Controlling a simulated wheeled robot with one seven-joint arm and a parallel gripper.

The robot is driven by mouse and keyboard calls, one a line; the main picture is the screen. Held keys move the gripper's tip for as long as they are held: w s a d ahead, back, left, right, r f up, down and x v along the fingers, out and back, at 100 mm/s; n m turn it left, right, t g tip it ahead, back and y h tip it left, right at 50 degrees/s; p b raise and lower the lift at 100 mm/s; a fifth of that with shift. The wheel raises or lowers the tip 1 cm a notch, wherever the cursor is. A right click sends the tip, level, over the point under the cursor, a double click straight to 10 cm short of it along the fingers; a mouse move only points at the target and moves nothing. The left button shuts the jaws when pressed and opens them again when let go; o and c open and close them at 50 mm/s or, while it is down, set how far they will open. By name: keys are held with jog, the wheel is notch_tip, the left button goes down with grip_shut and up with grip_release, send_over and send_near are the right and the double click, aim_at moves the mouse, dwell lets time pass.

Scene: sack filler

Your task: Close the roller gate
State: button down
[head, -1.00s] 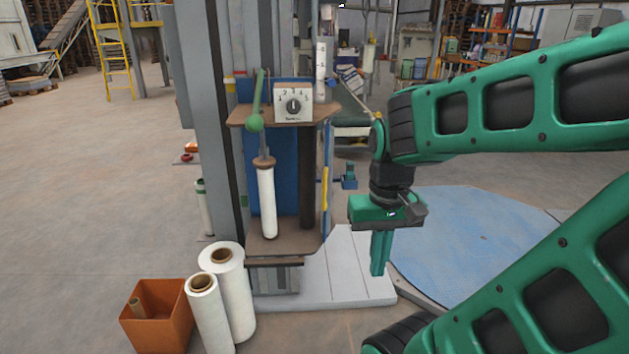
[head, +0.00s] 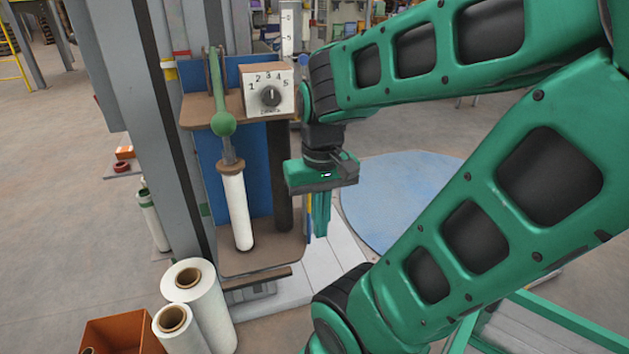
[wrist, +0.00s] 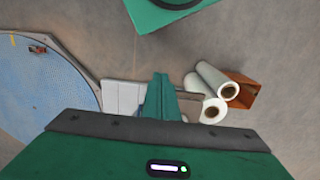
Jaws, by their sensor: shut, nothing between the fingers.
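The machine station has a blue back panel (head: 207,165), a white roll (head: 236,210) standing upright and a dark upright roller (head: 283,190) beside it. A green lever (head: 217,80) with a round green knob (head: 223,123) stands upright above the white roll. I cannot tell for sure which part is the roller gate, or whether it is open. My green gripper (head: 320,234) is shut and empty, pointing down just right of the station in the picture. Its closed fingers (wrist: 161,78) also show in the wrist view. I see no contact with the station.
A dial box (head: 268,92) sits on the station's brown shelf. White film rolls (head: 190,280) and an orange bin (head: 120,338) stand on the floor at lower left. A blue round floor plate (head: 405,190) lies behind my arm. A grey column (head: 165,120) stands left of the station.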

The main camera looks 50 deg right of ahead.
jog(key=w+d+r+m+t+y, duration=0.15)
jog(key=w+d+m, duration=0.25)
jog(key=d+m, duration=0.7)
jog(key=w+d+r+m+t+y, duration=0.1)
jog(key=w+d+r+m+t, duration=0.15)
jog(key=d+m, duration=0.85)
jog(key=w+a+f, duration=0.5)
jog(key=w+f, duration=0.1)
jog(key=f, duration=0.2)
jog(key=shift+w+f, duration=0.2)
jog(key=shift+w, duration=0.2)
jog(key=shift+a, duration=0.1)
